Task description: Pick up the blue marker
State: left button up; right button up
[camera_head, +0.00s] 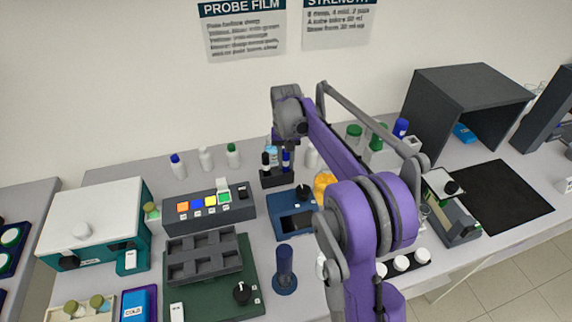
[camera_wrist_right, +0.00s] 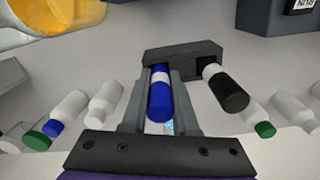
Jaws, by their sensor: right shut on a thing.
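The blue marker (camera_wrist_right: 160,97), with a white band, stands in the small dark rack (camera_wrist_right: 185,60) beside a black marker (camera_wrist_right: 226,90). In the right wrist view, my right gripper (camera_wrist_right: 157,112) has one finger on each side of the blue marker and is shut on it. The marker's far end is still at the rack. In the head view the rack (camera_head: 278,180) stands at the back of the bench, with the blue marker (camera_head: 286,161) at its right end. My right arm reaches over there from the front right. My left gripper is in neither view.
Several bottles stand behind the rack, including a white one with a green cap (camera_head: 232,155). A console with coloured buttons (camera_head: 210,212) is to the left. A blue-black device (camera_head: 292,222) sits in front. A dark open box (camera_head: 467,108) is at the right.

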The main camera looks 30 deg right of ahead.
grip_shut()
